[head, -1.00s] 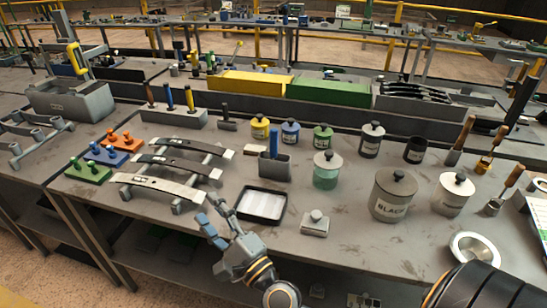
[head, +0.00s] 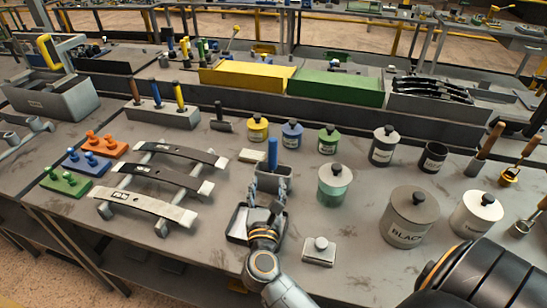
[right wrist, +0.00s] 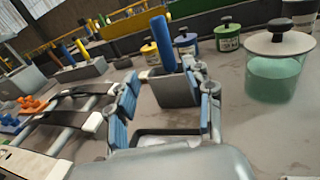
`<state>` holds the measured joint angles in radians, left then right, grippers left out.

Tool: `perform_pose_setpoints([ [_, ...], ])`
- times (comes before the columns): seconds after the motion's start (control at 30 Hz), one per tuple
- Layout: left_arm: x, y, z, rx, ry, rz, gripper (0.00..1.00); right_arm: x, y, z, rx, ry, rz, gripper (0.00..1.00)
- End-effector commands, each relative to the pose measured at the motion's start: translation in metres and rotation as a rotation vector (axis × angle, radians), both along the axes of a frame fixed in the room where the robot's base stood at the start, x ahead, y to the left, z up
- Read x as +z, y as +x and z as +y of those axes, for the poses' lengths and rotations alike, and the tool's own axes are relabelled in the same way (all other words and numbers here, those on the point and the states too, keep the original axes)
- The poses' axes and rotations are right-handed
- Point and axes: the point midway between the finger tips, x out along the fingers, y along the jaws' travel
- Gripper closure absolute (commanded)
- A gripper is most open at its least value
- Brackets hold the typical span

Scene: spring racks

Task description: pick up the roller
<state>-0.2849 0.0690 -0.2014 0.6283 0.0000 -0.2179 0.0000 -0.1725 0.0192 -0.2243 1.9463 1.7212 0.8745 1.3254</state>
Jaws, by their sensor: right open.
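A blue handle (head: 272,152), apparently the roller's, stands upright in a small grey holder (head: 280,178). Its lower end is hidden inside the holder. It also shows in the right wrist view (right wrist: 162,42), rising from the grey holder (right wrist: 172,88). My right gripper (head: 268,192) is open and empty. It is over the dark-rimmed tray, just on the near side of the holder. In the right wrist view its blue-padded fingers (right wrist: 167,88) are spread, with the holder and handle ahead between them. My left gripper is not in view.
The shallow tray (head: 237,222) lies under my right gripper. A glass jar (head: 333,187) and a small metal block (head: 319,250) are to the right. Lidded tins, including a yellow one (head: 257,129), stand behind. Racked springs (head: 150,205) are to the left.

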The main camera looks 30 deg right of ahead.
Motion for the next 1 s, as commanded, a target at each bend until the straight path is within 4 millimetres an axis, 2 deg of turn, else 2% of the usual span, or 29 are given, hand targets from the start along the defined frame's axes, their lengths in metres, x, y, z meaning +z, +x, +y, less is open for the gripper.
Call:
perform_pose_setpoints([
  [0.17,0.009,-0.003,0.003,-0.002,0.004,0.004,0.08,0.003,0.019,-0.014,-0.004,0.001,-0.001,0.48],
  [0.33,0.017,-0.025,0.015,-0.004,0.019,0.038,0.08,0.003,0.046,-0.036,-0.005,-0.001,0.000,0.48],
  [0.47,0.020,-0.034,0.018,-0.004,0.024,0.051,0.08,0.001,0.061,-0.047,-0.003,-0.001,0.001,0.48],
  [0.63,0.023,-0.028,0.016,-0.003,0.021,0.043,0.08,0.001,0.069,-0.054,-0.003,0.001,0.002,0.48],
  [0.83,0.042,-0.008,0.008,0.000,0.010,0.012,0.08,0.008,0.088,-0.075,-0.004,-0.004,0.001,0.48],
  [1.0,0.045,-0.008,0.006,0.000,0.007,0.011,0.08,0.004,0.103,-0.086,-0.003,0.001,0.001,0.48],
])
